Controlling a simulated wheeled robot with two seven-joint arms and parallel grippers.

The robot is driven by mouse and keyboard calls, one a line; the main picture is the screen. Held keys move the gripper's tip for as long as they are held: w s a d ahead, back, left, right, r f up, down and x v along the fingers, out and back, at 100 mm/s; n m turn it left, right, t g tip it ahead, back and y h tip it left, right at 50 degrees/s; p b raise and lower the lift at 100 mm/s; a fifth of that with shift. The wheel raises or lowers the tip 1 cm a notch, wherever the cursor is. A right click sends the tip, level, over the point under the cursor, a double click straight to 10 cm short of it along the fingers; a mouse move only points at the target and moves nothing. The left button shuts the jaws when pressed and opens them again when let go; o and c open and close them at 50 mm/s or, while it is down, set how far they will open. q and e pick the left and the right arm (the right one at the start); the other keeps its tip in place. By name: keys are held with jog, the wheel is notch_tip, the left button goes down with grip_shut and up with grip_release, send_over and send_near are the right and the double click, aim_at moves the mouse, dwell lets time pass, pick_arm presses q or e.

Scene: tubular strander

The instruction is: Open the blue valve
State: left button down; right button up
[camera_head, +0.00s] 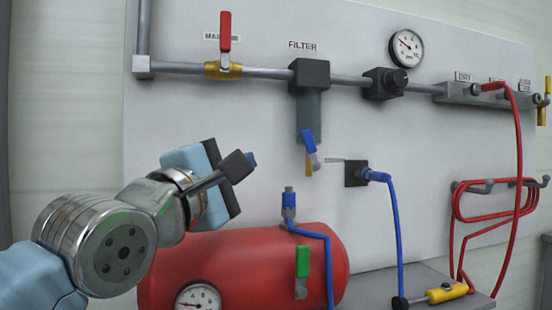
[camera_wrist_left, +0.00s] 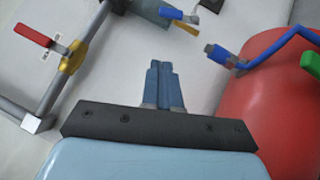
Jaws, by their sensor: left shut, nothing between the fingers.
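The blue valve (camera_head: 309,142) is a small blue lever under the grey filter body (camera_head: 308,110), on a brass-coloured fitting. In the left wrist view the blue lever (camera_wrist_left: 176,13) shows at the top edge, right of centre. My left gripper (camera_head: 252,159) is to the left of the valve in the head view, apart from it. In the wrist view its blue fingers (camera_wrist_left: 165,85) are together with nothing between them. My right gripper is not in view.
A red-handled valve (camera_head: 226,32) sits on the upper pipe. A red tank (camera_head: 240,262) with a green lever (camera_head: 302,262) and a blue hose (camera_head: 328,260) lies below. A blue cable (camera_head: 392,225) hangs to the right. The panel between gripper and valve looks clear.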

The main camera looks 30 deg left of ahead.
pick_arm(q)
jog(key=p, duration=0.3)
send_near(312, 151)
jog(key=w+a+r, duration=0.2)
jog(key=a+r, duration=0.1)
jog(key=a, duration=0.2)
jog(key=shift+w+d+r+p, duration=0.25)
jog(key=shift+w+d, duration=0.3)
jog(key=shift+w, duration=0.25)
jog(key=shift+w+d+r+p, duration=0.1)
jog(key=shift+w+d+r, duration=0.15)
jog(key=shift+w+d, duration=0.45)
jog(key=shift+a, duration=0.1)
